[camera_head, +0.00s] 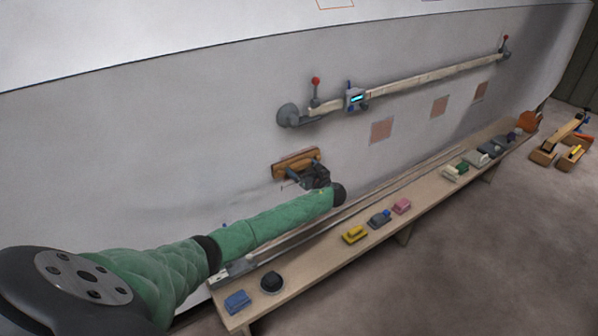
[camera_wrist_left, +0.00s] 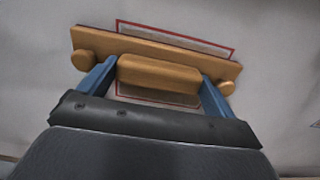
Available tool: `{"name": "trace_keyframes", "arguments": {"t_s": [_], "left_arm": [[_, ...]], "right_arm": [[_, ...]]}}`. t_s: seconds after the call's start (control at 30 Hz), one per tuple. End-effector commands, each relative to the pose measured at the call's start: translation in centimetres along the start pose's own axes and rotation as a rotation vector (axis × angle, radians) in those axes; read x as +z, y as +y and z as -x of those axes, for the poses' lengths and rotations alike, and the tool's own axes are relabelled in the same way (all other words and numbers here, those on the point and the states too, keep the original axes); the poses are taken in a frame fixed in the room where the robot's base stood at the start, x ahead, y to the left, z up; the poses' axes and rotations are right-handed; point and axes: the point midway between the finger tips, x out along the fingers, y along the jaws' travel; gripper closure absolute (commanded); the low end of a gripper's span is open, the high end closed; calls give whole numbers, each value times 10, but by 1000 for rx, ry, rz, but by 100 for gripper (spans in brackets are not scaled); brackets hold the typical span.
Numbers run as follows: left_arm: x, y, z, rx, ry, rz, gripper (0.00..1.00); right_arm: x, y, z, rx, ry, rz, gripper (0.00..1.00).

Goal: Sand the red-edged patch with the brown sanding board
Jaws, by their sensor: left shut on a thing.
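The brown sanding board (camera_head: 290,160) is up against the grey hull wall in the head view, near the middle. My left gripper (camera_head: 305,171) is shut on the board's central handle, which shows between the blue fingers in the left wrist view (camera_wrist_left: 158,72). The red-edged patch (camera_wrist_left: 180,38) shows above and below the board in the left wrist view. The board lies across the patch and hides its middle. Whether the board touches the surface fully, I cannot tell. My right gripper is not in view.
A long wooden bench (camera_head: 330,246) runs along the hull foot, bearing a yellow block (camera_head: 355,235), a pink block (camera_head: 401,206), a blue block (camera_head: 237,301) and others. A rail (camera_head: 420,80) with red-knobbed levers is fixed on the hull, above several reddish patches (camera_head: 381,131).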

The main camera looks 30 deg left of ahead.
Motion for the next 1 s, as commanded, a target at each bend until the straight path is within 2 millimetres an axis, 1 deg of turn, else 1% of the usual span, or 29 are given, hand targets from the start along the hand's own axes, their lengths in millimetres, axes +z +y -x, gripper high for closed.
{"name": "trace_keyframes", "arguments": {"t_s": [0.27, 0.57, 0.83, 1.0], "left_arm": [[0, -9, 0, 0, -1, 2, 29], [0, -30, -2, 0, -1, 1, 29], [0, -37, -2, 1, -1, 1, 29], [0, -48, -2, 1, -1, 2, 29]], "right_arm": [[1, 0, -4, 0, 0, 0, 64], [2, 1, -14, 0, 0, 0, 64], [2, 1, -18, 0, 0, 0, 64], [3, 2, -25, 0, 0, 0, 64]]}}
